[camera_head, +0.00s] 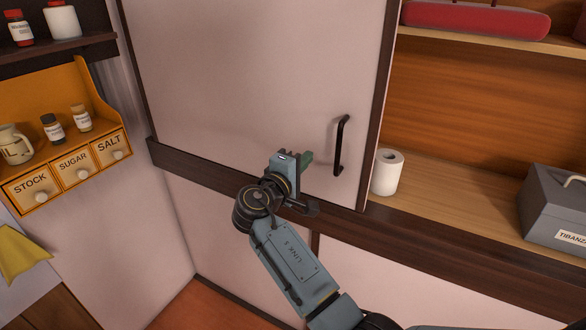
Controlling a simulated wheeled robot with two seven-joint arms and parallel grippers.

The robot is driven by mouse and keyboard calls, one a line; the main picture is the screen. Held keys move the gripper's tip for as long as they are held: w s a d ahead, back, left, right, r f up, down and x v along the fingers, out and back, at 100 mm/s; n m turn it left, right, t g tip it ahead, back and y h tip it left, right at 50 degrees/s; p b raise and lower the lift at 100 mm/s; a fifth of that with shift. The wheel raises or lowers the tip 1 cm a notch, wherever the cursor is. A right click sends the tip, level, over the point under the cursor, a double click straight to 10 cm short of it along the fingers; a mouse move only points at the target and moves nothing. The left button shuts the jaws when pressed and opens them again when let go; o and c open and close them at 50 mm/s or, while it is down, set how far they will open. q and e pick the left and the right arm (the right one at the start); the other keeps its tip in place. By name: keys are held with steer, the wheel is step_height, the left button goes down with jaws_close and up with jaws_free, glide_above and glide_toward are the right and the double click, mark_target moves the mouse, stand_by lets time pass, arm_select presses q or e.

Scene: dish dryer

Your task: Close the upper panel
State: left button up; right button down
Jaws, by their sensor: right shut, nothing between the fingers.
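The upper panel (240,75) is a large pale pink-white board with dark side trim and a dark bar handle (341,146) near its lower right. It covers the left part of the upper cupboard; to its right the shelf space stands open. My right gripper (298,159) is shut and empty, just left of the handle in the picture, in front of the panel's lower part. It does not hold the handle; whether it touches the panel I cannot tell. My left gripper is not in view.
A paper roll (387,172) and a grey toolbox (555,207) stand on the open shelf (460,205). A red case (475,19) lies on the shelf above. At left, an orange spice rack (50,95) hangs with labelled drawers, small jars and a mug.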

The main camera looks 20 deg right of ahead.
steer(key=d, duration=0.1)
steer(key=s+d+p, duration=0.1)
steer(key=d, duration=0.2)
steer(key=shift+s+p, duration=0.3)
steer(key=shift+s, duration=0.1)
